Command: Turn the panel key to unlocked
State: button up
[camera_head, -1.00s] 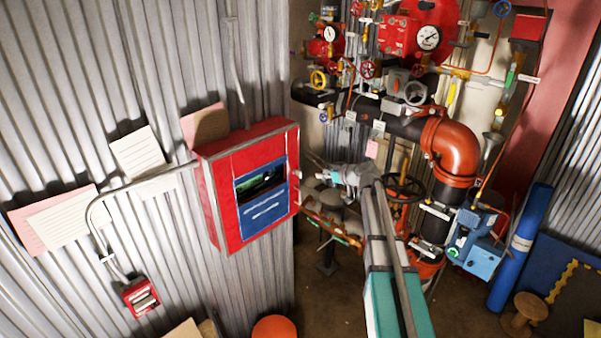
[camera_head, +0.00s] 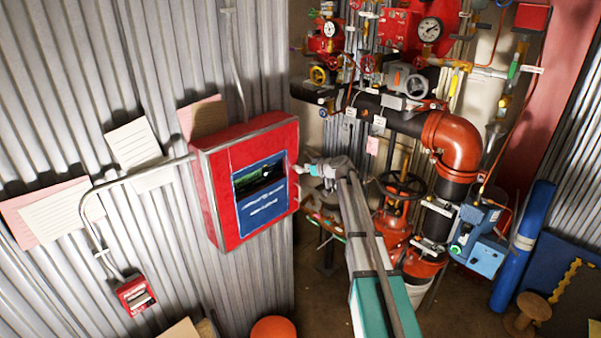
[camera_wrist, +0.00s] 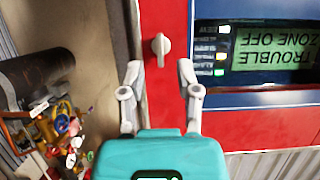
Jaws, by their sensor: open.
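The red alarm panel (camera_head: 222,190) hangs on the corrugated wall, with a blue display section (camera_head: 259,193) on its front. In the wrist view, the panel key (camera_wrist: 161,47) is a small pale knob on the red panel face (camera_wrist: 168,100), left of the screen. The screen (camera_wrist: 276,45) reads "TROUBLE ZONE OFF", upside down in this view. My gripper (camera_wrist: 160,75) is open and empty, its two fingers on either side of the key's line and a little short of it. In the head view, my gripper (camera_head: 303,169) is at the panel's right edge.
Pipes with an orange elbow (camera_head: 452,140), gauges and valves stand to the right behind my arm. A small red call point (camera_head: 136,294) is on the wall below left. Paper sheets (camera_head: 134,142) hang left of the panel. A blue cylinder (camera_head: 522,245) stands far right.

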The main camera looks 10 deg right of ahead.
aim_at(294, 167)
jog(key=shift+b+x, duration=0.45)
jog(key=shift+x, duration=1.35)
grip_shut()
jog(key=shift+d, duration=0.1)
